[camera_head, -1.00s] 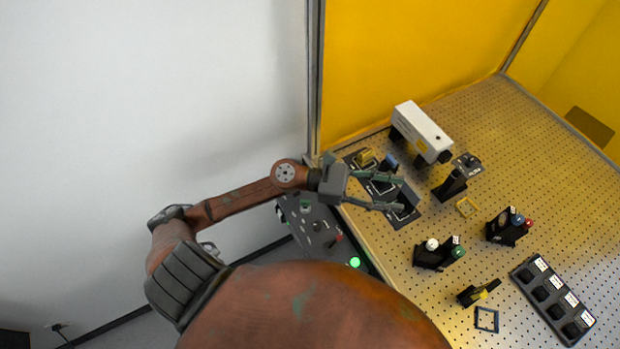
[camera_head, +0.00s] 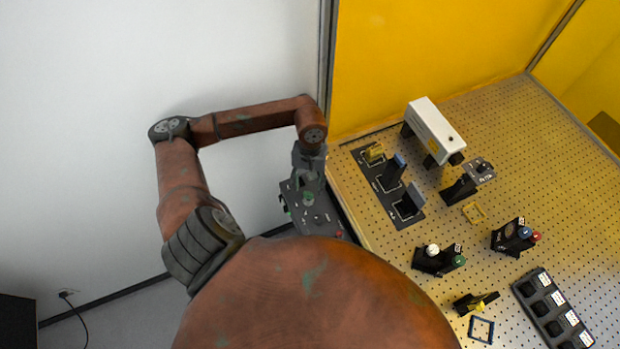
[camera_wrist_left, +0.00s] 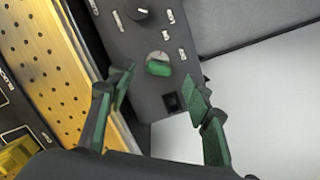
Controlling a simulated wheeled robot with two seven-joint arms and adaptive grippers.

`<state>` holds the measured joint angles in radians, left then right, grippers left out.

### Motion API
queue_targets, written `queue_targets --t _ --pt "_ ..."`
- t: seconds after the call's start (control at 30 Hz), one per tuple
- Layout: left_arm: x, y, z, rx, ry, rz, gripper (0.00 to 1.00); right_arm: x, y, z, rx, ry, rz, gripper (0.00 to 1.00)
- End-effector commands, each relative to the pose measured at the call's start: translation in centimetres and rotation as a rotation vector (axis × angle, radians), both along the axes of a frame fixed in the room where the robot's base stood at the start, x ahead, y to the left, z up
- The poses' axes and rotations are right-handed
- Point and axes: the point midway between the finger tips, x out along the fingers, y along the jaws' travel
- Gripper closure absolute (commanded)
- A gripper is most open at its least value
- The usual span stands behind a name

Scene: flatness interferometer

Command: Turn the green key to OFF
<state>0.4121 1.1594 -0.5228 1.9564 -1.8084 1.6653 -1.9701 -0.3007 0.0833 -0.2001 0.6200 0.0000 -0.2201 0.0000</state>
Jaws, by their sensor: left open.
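The green key (camera_wrist_left: 158,66) is on a dark grey control panel (camera_wrist_left: 140,60), on a round pale base, in the left wrist view. It also shows small as a green spot in the head view (camera_head: 308,198). My left gripper (camera_wrist_left: 160,86) is open, with its green-padded fingers on either side of the key's area and nothing between them. Whether the fingers touch the key cannot be told. In the head view the left gripper (camera_head: 305,170) points down over the panel. The panel's label text is too small to read. My right gripper is not in view.
The perforated optical table (camera_head: 500,130) stands right of the panel. It carries a white box-shaped instrument (camera_head: 434,130), a dark plate with mounts (camera_head: 372,183), mounts with coloured knobs (camera_head: 436,262) and a black tray (camera_head: 553,308). A white wall is on the left.

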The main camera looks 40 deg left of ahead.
Motion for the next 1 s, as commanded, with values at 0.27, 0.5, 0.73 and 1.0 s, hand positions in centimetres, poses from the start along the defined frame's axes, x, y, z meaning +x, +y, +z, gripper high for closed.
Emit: queue_targets --t 0.27,0.5,0.73,1.0 --pt "-0.4 -0.4 -3.5 -0.004 0.0 -0.001 0.54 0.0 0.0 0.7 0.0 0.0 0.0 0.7" --pt "-0.5 -0.5 -4.3 -0.002 -0.001 -0.004 0.54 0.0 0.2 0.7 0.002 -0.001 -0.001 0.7" --pt "-0.5 -0.5 -4.3 -0.002 -0.001 -0.003 0.58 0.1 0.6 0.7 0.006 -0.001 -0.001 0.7" --pt "-0.5 -0.5 -4.3 -0.003 -0.002 -0.003 0.77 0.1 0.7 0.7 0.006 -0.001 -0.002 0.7"
